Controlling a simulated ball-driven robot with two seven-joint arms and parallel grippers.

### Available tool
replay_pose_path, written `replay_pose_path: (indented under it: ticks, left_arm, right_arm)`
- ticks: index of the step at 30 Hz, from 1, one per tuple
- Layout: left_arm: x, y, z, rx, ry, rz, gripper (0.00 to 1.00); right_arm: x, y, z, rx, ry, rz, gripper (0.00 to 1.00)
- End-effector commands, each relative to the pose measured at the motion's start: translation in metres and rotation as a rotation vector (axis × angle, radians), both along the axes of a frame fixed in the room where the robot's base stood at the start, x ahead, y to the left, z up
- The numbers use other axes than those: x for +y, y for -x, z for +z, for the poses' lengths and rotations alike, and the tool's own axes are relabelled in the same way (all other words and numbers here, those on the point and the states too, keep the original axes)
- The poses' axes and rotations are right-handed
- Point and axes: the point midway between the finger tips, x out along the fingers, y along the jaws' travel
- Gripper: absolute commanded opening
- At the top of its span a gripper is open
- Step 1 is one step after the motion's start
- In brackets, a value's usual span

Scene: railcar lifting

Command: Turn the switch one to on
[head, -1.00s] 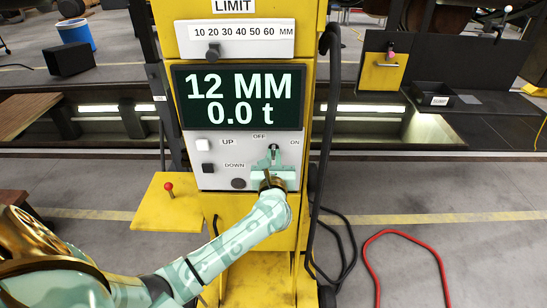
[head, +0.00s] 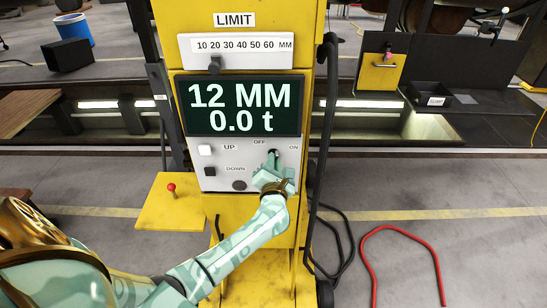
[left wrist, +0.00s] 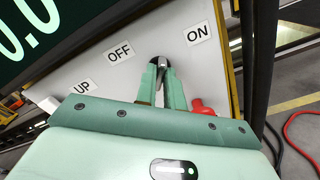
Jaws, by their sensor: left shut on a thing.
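The switch (left wrist: 162,64) is a small dark knob between the OFF and ON labels on the grey panel (head: 220,178) of the yellow cabinet. In the left wrist view its tip shows between the fingers of my left gripper (left wrist: 162,68), which is shut on it. In the head view my left gripper (head: 272,158) covers most of the switch. The switch's exact angle is hard to tell. My right gripper is not in view.
The display (head: 240,107) reads 12 MM and 0.0 t. A red knob (left wrist: 200,106) is close by my gripper's right. A black cable (head: 325,120) hangs along the cabinet's right side.

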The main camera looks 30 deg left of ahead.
Motion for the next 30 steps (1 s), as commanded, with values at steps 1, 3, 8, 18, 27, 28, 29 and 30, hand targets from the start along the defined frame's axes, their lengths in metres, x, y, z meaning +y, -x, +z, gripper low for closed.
replay_pose_path:
  ticks: [1, 3, 8, 18, 27, 28, 29, 30]
  left_arm:
    - [0.0, 0.0, 0.002, 0.022, -0.032, 0.0, 0.0]
    - [-0.001, 0.0, 0.001, 0.053, -0.081, 0.0, 0.0]
    - [-0.001, 0.0, 0.0, 0.114, -0.18, 0.0, 0.0]
    - [-0.002, 0.0, -0.002, 0.191, -0.307, -0.002, 0.0]
    - [-0.002, 0.0, -0.003, 0.208, -0.335, -0.003, 0.0]
    - [-0.002, 0.0, -0.003, 0.208, -0.335, -0.003, 0.0]
    - [-0.002, 0.0, -0.003, 0.208, -0.335, -0.003, 0.0]
    - [-0.002, 0.0, -0.003, 0.208, -0.335, -0.003, 0.0]
  right_arm:
    - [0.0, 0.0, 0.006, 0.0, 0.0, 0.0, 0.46]
    - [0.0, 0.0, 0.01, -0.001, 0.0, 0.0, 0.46]
    - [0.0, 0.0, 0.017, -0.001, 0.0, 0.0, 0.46]
    - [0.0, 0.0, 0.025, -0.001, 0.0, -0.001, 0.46]
    - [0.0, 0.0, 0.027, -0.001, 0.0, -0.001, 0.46]
    - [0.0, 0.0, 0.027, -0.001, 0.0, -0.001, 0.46]
    - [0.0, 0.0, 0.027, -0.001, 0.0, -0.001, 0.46]
    - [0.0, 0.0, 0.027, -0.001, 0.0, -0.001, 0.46]
